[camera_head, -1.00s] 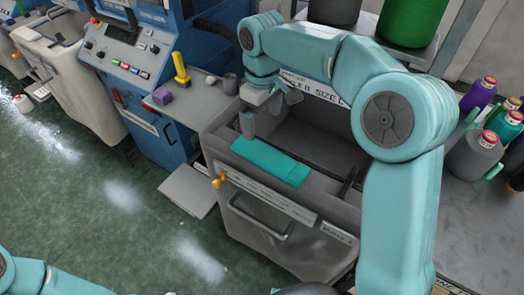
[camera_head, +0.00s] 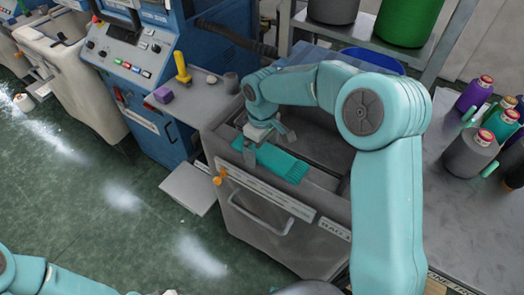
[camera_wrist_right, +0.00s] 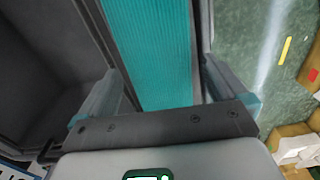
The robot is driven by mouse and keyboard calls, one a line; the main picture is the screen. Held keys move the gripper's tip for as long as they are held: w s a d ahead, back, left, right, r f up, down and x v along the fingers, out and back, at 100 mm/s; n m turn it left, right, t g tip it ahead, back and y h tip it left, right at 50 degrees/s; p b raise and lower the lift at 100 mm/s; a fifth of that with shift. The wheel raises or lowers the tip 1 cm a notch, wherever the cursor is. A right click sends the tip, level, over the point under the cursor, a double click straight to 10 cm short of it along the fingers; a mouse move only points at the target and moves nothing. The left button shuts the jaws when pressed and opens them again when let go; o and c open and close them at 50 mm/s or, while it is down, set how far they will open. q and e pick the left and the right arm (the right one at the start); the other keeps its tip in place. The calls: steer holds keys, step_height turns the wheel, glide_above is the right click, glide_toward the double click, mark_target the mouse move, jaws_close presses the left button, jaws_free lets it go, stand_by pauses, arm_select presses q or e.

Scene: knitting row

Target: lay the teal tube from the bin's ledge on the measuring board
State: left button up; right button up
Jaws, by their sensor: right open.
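The teal tube (camera_head: 279,164), a flat ribbed knit piece, lies on the front ledge of the grey bin (camera_head: 222,150). My right gripper (camera_head: 268,148) is open just above the tube, its fingers on either side. The right wrist view shows the ribbed tube (camera_wrist_right: 150,50) running between the two spread fingers, and I cannot tell whether they touch it. The gripper and wrist hide part of the tube in the head view. My left gripper is out of view; only part of that arm shows at lower left. I cannot make out the measuring board.
A blue machine (camera_head: 150,75) stands to the left, with a shelf holding a purple block (camera_head: 163,95) and a yellow-handled tool (camera_head: 182,68). Yarn cones (camera_head: 470,150) stand on a metal table at right. Green floor in front is mostly clear.

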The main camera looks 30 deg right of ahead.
steer(key=shift+s+r, duration=0.1)
steer(key=shift+s, duration=0.05)
steer(key=c, duration=1)
steer(key=shift+c, duration=0.2)
